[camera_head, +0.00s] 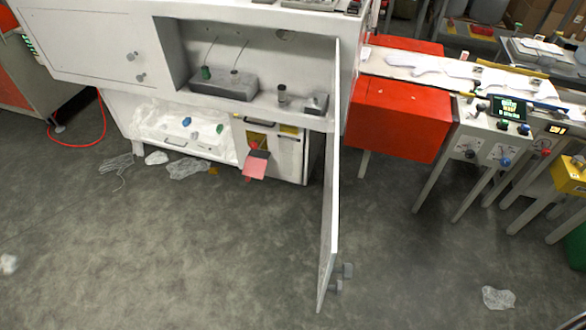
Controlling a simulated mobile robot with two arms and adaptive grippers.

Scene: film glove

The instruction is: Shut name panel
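A white cabinet (75,45) stands at the upper left, with one closed door on its left carrying two grey knobs (137,66). Its right compartment is open. The open panel (330,200) is hinged at the compartment's right side and swings out toward me, seen nearly edge-on. Grey knobs (341,278) sit near its free end, on the side facing right. Inside the compartment are a grey box (224,86) with a green knob, a dark cylinder (282,95) and a small grey block (315,104). Neither of my grippers is in view.
Below the compartment are an open bin (165,125) with plastic film and a small drawer unit (290,155) with a red tag. A red machine (396,118) and conveyor (430,68) stand right of the panel. The floor (170,250) in front is mostly clear.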

